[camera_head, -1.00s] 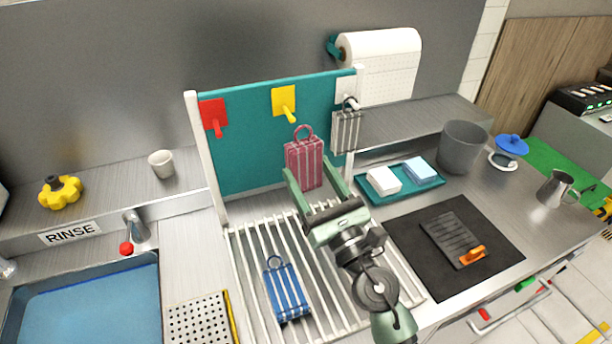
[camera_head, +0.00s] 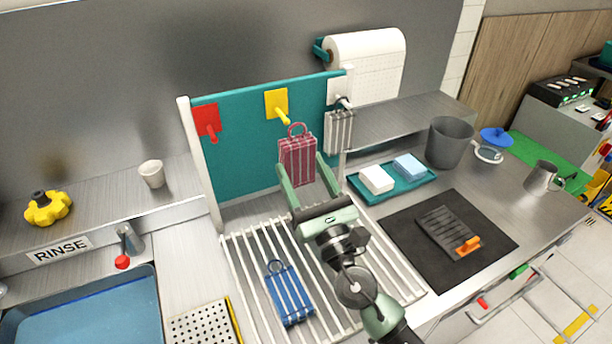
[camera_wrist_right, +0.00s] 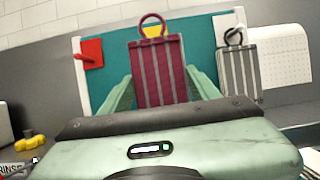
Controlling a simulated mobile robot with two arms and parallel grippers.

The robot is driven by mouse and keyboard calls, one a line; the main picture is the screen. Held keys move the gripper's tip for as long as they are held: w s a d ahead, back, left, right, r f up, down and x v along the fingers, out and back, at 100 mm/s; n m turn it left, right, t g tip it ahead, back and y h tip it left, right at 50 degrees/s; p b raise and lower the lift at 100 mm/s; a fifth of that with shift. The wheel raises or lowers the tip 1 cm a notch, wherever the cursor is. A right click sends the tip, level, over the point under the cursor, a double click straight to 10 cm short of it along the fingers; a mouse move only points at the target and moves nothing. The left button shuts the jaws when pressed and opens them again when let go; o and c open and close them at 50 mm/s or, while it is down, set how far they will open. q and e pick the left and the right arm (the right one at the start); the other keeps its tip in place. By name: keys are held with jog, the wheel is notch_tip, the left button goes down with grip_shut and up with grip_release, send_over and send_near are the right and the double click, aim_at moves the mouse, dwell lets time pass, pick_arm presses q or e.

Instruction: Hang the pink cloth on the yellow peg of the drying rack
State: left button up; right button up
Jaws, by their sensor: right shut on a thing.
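The pink cloth (camera_head: 297,162), striped and with a loop on top, is upright between the fingers of my right gripper (camera_head: 307,180), which is shut on it. In the right wrist view the cloth (camera_wrist_right: 160,75) stands between the fingers, its loop (camera_wrist_right: 153,22) in front of the yellow plate. The drying rack has a teal back panel (camera_head: 240,150). Its yellow peg (camera_head: 280,108) juts from a yellow plate, just above and left of the cloth's loop in the head view. Whether the loop touches the peg cannot be told. My left gripper is not in view.
A red peg (camera_head: 208,125) is at left on the panel. A grey striped cloth (camera_head: 339,131) hangs from the white peg at right. A blue striped cloth (camera_head: 289,293) lies on the rack's slats. A teal tray (camera_head: 400,186) with two sponges is at right.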

jog(key=shift+w+a, duration=0.25)
jog(key=shift+w+a+f, duration=0.1)
jog(key=shift+w+a, duration=0.05)
jog(key=shift+w, duration=0.6)
jog(key=shift+w+a+f+b, duration=0.15)
jog(key=shift+w+a+b, duration=0.3)
jog(key=shift+w, duration=0.45)
jog(key=shift+w+a+f+b, duration=0.1)
jog(key=shift+w+a+b, duration=0.2)
jog(key=shift+w+b, duration=0.4)
jog(key=shift+w+a+f+b, duration=0.15)
jog(key=shift+w+a+b, duration=0.25)
jog(key=shift+w, duration=0.65)
jog(key=o, duration=1.4)
